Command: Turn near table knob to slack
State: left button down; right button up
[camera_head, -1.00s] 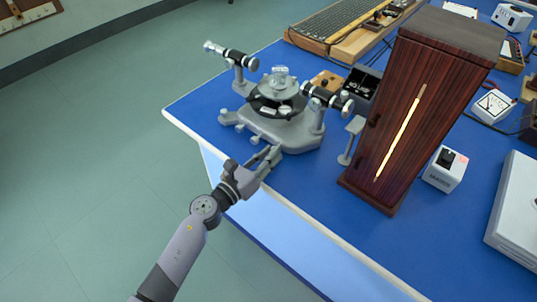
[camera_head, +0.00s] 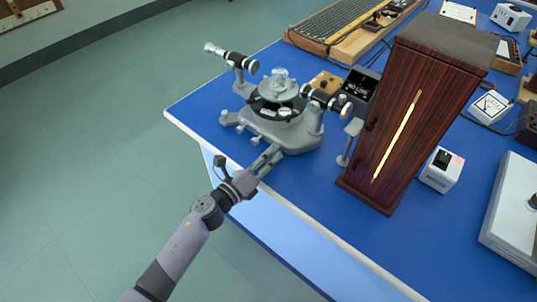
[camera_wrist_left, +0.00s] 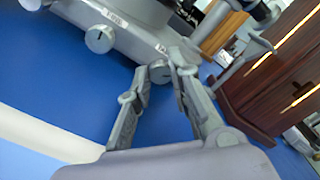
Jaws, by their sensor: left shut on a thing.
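The grey spectrometer (camera_head: 290,135) stands near the corner of the blue bench, with a round table on top and a telescope tube on each side. My left gripper (camera_head: 272,152) reaches over the bench's front edge to the base of the spectrometer. In the left wrist view, its two fingers (camera_wrist_left: 172,76) are closed around a small round grey knob (camera_wrist_left: 160,72) with a dark mark on its face. A second similar knob (camera_wrist_left: 99,39) sits apart to the left on the same base, near small labels. My right gripper is not in view.
A tall dark wooden cabinet (camera_head: 385,165) with a bright slit stands to the right of the spectrometer, with a small grey stand (camera_head: 350,140) between them. A white box (camera_head: 441,170) is beyond it. Bare blue bench (camera_head: 295,180) lies in front.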

pick_arm(q)
jog(key=shift+n, duration=0.3)
jog(key=c, duration=1.5)
grip_release()
jog(key=shift+o, duration=0.2)
jog(key=v, duration=1.2)
